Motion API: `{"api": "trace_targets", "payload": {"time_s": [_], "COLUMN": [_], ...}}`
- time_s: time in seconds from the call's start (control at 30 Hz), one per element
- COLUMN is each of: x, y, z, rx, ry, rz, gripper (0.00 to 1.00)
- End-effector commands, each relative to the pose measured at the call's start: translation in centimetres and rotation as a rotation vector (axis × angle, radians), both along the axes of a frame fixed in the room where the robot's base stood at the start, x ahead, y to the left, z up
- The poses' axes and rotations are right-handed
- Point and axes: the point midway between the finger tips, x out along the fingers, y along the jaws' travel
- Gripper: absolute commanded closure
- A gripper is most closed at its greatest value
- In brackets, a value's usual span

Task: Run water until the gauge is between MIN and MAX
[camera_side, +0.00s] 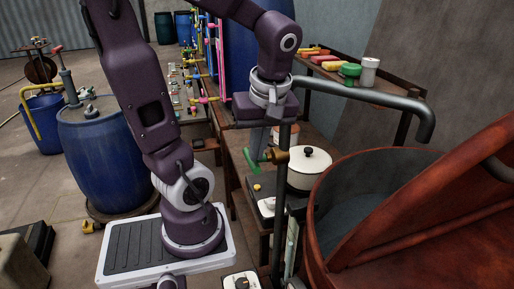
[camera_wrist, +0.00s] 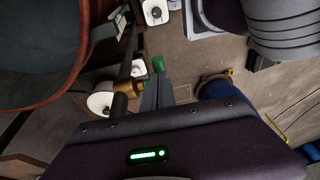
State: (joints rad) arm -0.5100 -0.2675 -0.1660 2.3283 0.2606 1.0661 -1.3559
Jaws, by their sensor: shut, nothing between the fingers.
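A rust-red vat (camera_side: 325,225) stands at the right in the side view; its dark opening also shows in the wrist view (camera_wrist: 35,45). A grey pipe (camera_side: 370,92) bends over it, and no stream shows below its spout. A brass valve (camera_side: 277,158) with a green handle (camera_side: 252,160) sits on the upright pipe; the handle also shows in the wrist view (camera_wrist: 158,64). My gripper (camera_wrist: 158,84) is shut and empty, close to the green handle; contact cannot be told. A narrow pale strip, possibly the gauge (camera_side: 291,245), stands beside the vat; its level and marks are unreadable.
A shelf (camera_side: 370,92) carries coloured blocks and small jars. Blue drums (camera_side: 100,160) stand at the left. The floor between them and my base is mostly clear.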

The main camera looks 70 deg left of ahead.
Motion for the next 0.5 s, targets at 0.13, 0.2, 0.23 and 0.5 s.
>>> {"api": "trace_targets", "payload": {"time_s": [0.13,0.2,0.23,0.5], "x": [0.0,0.0,0.0,-0.2], "y": [0.0,0.0,0.0,-0.5], "z": [-0.1,-0.1,-0.1,-1.3], "rx": [0.000,0.000,0.000,-0.002], "ry": [0.000,0.000,0.000,0.002], "rz": [0.000,0.000,0.000,-0.001], "gripper": [1.00,1.00,1.00,1.00]}}
